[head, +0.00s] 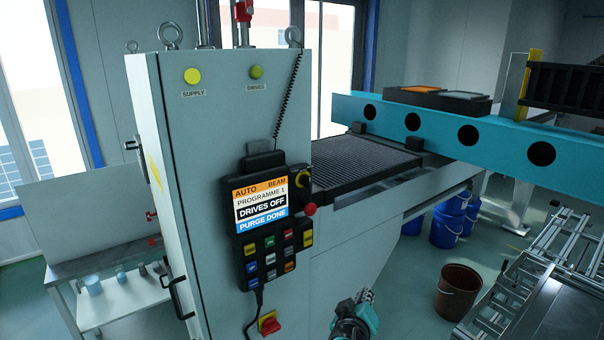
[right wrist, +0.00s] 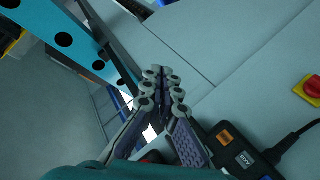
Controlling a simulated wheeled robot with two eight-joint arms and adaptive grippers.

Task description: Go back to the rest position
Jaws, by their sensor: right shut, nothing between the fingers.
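My right gripper (head: 352,318) is low in the head view, in front of the machine's grey side, right of the cabinet's red switch. In the right wrist view its fingers (right wrist: 162,92) are together with nothing between them. The panel fixture is a tall grey cabinet (head: 225,125) with a hanging control pendant (head: 268,215). The pendant's screen reads AUTO BEAM, PROGRAMME 1, DRIVES OFF, PURGE DONE. A part of the pendant (right wrist: 245,150) shows at the lower right of the right wrist view, apart from the fingertips. My left gripper is not in view.
A red switch on a yellow plate (head: 269,323) sits low on the cabinet. A teal beam (head: 440,130) spans the machine bed at right. A brown bucket (head: 458,291), blue drums (head: 447,229) and a metal rack (head: 545,262) stand right. A white bench (head: 125,300) is left.

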